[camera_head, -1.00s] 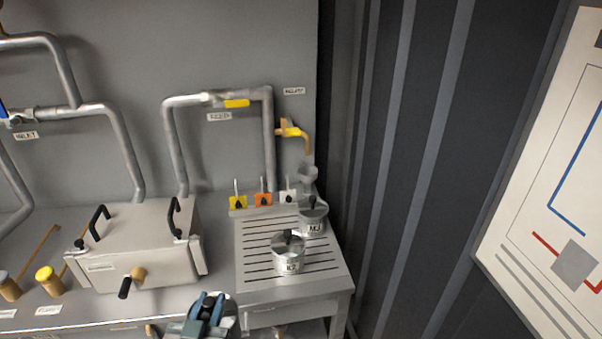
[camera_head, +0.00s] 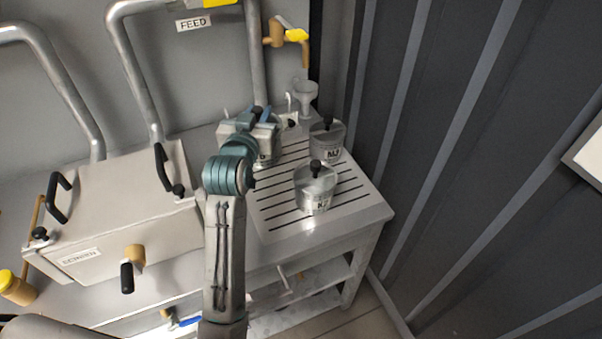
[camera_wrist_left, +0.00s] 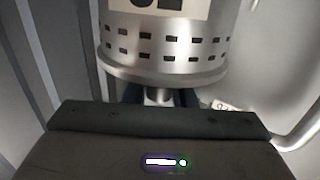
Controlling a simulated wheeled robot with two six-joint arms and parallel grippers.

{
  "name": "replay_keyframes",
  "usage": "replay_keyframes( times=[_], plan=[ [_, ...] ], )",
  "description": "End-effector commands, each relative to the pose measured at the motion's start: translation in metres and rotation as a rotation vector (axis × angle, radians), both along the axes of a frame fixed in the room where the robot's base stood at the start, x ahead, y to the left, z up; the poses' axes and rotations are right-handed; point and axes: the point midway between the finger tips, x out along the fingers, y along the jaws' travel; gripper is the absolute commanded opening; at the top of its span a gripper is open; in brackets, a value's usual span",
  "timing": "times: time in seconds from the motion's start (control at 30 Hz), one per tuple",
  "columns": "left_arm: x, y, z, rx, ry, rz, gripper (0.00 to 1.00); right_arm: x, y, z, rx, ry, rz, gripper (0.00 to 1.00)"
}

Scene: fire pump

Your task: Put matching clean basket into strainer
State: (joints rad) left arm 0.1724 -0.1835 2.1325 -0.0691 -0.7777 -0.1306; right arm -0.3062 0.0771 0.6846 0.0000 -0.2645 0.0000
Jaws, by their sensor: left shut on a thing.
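My left gripper (camera_head: 257,118) is shut on the top stem of a metal basket (camera_head: 268,152) over the back left of the slatted rack. My arm hides much of it, and I cannot tell whether it touches the rack. In the left wrist view the basket (camera_wrist_left: 165,45) fills the top, with rows of slots and a partly cut-off label. Two more labelled baskets with black knobs stand on the rack, one at the front (camera_head: 316,188) and one behind (camera_head: 327,142). The box-like strainer (camera_head: 115,205), with black handles and a blurred front label, stands left. My right gripper is out of view.
The slatted rack (camera_head: 345,205) has bare slats at its front. A small funnel (camera_head: 305,95) and a yellow-handled tap (camera_head: 290,36) are behind it. Thick grey pipes (camera_head: 133,60) rise behind the strainer. A dark ribbed wall (camera_head: 450,150) bounds the right.

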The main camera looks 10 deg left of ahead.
Motion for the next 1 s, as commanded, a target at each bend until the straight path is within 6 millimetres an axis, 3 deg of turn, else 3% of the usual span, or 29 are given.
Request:
replay_keyframes(
  times=[0.07,0.3,0.7,1.0],
  plan=[
    [0.003,0.0,-0.004,-0.001,0.002,0.002,0.0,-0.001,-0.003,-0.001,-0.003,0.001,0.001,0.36],
    [0.003,0.0,-0.046,-0.001,0.006,0.003,0.0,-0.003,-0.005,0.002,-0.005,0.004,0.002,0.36],
    [0.003,0.0,-0.093,0.0,0.003,0.002,0.0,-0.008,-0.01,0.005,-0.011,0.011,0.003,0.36],
    [0.003,0.0,-0.098,-0.001,0.0,0.003,0.0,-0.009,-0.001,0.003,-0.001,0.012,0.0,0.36]
  ],
)
